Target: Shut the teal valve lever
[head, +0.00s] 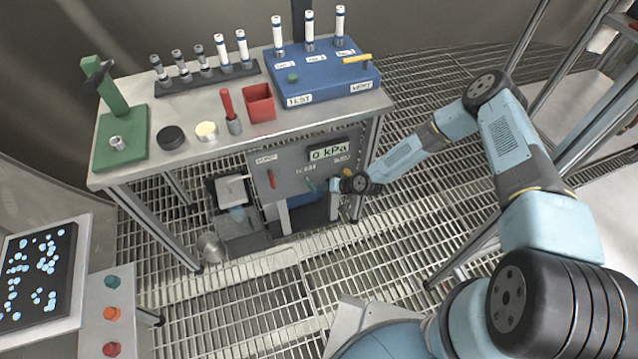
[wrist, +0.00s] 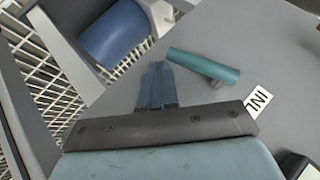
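The teal valve lever (wrist: 205,64) is a short rounded bar on the grey panel face (wrist: 240,35), with a small round pivot under its right part in the wrist view. In the head view the lever (head: 311,185) is small, below the pressure display, just left of my gripper (head: 334,185). In the wrist view my gripper (wrist: 158,84) has its two blue fingers together with nothing between them. The fingertips are close to the lever's left end; I cannot tell whether they touch it.
The panel (head: 290,165) hangs under the bench (head: 205,100) and carries a red lever (head: 271,179) and a display (head: 328,152) reading 0 kPa. A blue cylinder (wrist: 115,35) sits beyond the panel edge. A bench leg (head: 372,145) stands close to my wrist. Grating floor lies open in front.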

